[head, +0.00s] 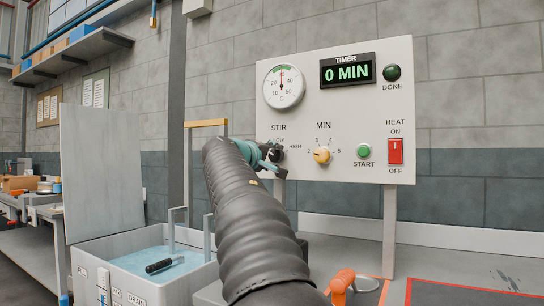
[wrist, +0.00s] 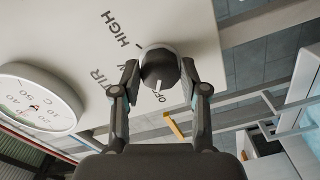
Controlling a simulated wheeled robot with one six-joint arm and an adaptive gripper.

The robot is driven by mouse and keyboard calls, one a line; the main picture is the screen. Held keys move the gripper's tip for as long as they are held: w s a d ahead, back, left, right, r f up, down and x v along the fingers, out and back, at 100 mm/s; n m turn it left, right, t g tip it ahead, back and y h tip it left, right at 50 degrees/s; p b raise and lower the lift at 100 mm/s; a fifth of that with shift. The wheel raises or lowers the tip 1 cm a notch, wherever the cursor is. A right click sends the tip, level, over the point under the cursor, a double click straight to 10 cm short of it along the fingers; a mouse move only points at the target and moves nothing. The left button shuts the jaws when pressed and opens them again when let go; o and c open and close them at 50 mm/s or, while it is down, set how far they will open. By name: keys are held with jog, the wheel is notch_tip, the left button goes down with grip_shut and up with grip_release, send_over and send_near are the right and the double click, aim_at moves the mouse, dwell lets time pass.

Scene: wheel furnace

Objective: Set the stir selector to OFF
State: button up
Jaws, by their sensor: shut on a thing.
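The stir selector is a dark round knob (wrist: 160,68) on the pale control panel (head: 340,90). My gripper (wrist: 159,75) is shut on it, one finger on each side. In the wrist view a short pale mark on the knob lies on the side of the OFF label (wrist: 160,97). The HIGH label (wrist: 123,29) is clear of the fingers; the left finger partly covers the STIR lettering.
The panel also has a dial gauge (head: 284,86), a timer reading 0 MIN (head: 347,70), a yellow minutes knob (head: 321,155), a green START button (head: 364,151) and a red heat switch (head: 395,151). An open-lidded water bath (head: 150,290) stands at lower left.

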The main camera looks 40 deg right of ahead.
jog(key=shift+n, duration=0.9)
jog(key=o, duration=1.1)
jog(key=shift+a, duration=0.1)
jog(key=v, duration=1.2)
